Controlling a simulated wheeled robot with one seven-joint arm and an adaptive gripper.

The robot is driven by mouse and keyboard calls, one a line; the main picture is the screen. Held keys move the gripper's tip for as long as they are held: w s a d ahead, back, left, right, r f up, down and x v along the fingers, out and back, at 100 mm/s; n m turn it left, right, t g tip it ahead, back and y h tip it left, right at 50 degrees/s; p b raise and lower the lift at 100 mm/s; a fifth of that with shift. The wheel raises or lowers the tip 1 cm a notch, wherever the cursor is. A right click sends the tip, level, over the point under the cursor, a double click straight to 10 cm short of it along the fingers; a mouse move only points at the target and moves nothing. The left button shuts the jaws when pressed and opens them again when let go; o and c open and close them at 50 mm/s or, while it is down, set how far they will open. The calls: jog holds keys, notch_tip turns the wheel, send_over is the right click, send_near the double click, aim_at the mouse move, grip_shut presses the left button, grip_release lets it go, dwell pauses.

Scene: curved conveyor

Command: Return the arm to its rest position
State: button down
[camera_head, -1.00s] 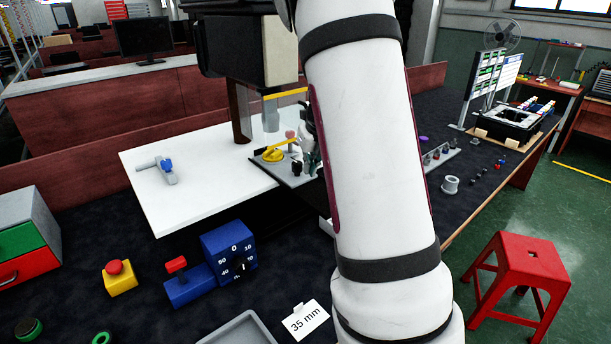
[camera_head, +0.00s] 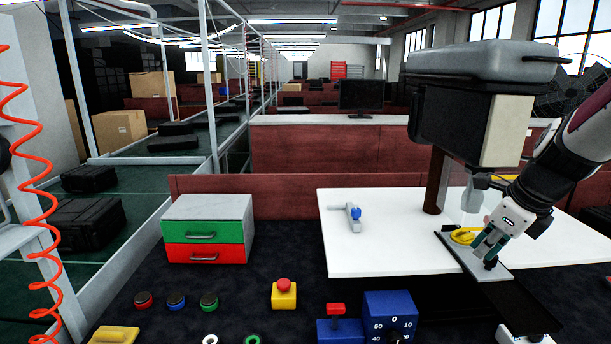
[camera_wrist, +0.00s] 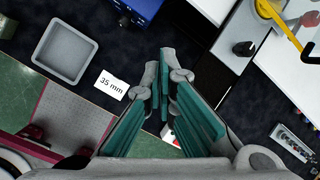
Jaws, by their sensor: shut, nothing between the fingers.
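My arm reaches in from the right in the head view, its white and dark wrist bent down to the left. My gripper (camera_head: 486,246), with teal finger pads, is shut and empty, in front of the grey plate with a yellow handle (camera_head: 463,236) on the white table. I cannot tell from the head view how high it is above the plate. In the wrist view the teal fingers (camera_wrist: 165,85) point up the picture with nothing held between them.
The black press-like machine (camera_head: 470,115) stands close to my arm. A blue dial box (camera_head: 388,306), a yellow button box (camera_head: 284,296) and a drawer unit (camera_head: 208,228) stand on the dark bench. The wrist view shows a grey tray (camera_wrist: 64,52) and a "35 mm" card (camera_wrist: 111,86).

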jog(key=s+a+r+n, duration=0.2)
jog(key=s+a+n, duration=0.3)
jog(key=a+n, duration=0.15)
jog(key=s+a+r+n, duration=0.35)
jog(key=a+n, duration=0.25)
jog(key=n, duration=0.2)
jog(key=s+a+n, duration=0.3)
jog(key=s+n, duration=0.3)
jog(key=n, duration=0.1)
jog(key=s+a+f+n, duration=0.1)
jog(key=s+a+n, duration=0.1)
jog(key=s+n, duration=0.4)
jog(key=shift+a+f+n, duration=0.3)
jog(key=shift+a+n, duration=0.1)
jog(key=shift+n, duration=0.55)
